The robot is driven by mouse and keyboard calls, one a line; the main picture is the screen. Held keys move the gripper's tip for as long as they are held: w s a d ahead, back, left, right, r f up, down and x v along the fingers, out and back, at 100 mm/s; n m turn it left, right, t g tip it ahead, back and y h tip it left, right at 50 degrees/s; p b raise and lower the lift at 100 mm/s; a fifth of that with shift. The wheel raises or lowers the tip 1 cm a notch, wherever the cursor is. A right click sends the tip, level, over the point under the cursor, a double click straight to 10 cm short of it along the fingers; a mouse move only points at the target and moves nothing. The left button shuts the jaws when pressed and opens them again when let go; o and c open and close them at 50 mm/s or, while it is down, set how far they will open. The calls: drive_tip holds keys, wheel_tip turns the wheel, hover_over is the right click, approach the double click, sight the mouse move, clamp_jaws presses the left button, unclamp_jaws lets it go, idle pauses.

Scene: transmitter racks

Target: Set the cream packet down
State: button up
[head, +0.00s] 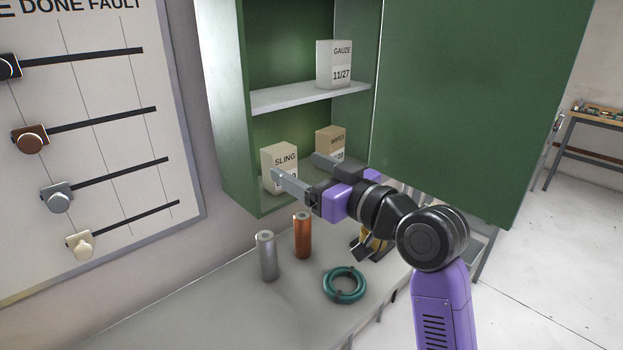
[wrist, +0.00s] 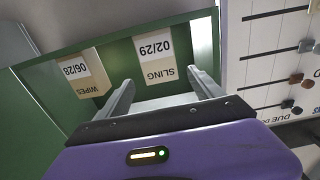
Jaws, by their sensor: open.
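The cream packet (head: 279,166), marked SLING, stands upright on the lower floor of the green cabinet (head: 228,120), near its left side. In the wrist view the cream packet (wrist: 155,59) appears upside down, with 02/29 on its label, ahead of my fingertips. My gripper (head: 298,166) is open in front of the cabinet's lower compartment. Its left finger overlaps part of the packet's label in the head view. In the wrist view the gripper's two fingers (wrist: 164,84) are spread apart with nothing held between them, and the packet looks free of them.
A tan WIPES packet (head: 330,141) stands right of the cream one, partly behind a finger. A white GAUZE packet (head: 334,65) is on the shelf (head: 300,95). The open green door (head: 460,110) is at right. Silver (head: 267,257) and copper (head: 303,236) cylinders and a teal ring (head: 345,284) are below.

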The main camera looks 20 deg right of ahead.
drive_tip(key=shift+v, duration=1.1)
drive_tip(key=s+f+m+g+h, duration=0.1)
drive_tip(key=s+f+m+h, duration=0.2)
drive_tip(key=s+f, duration=0.7)
drive_tip(key=s+f+m+h, duration=0.2)
drive_tip(key=s+f, duration=0.4)
drive_tip(key=f, duration=0.7)
drive_tip(key=s+a+f, duration=0.1)
drive_tip(key=s, duration=1.2)
drive_tip(key=s+a+f+n+g, duration=0.1)
drive_tip(key=s, duration=1.3)
drive_tip(key=shift+f+h, duration=0.3)
drive_tip(key=shift+f, duration=0.1)
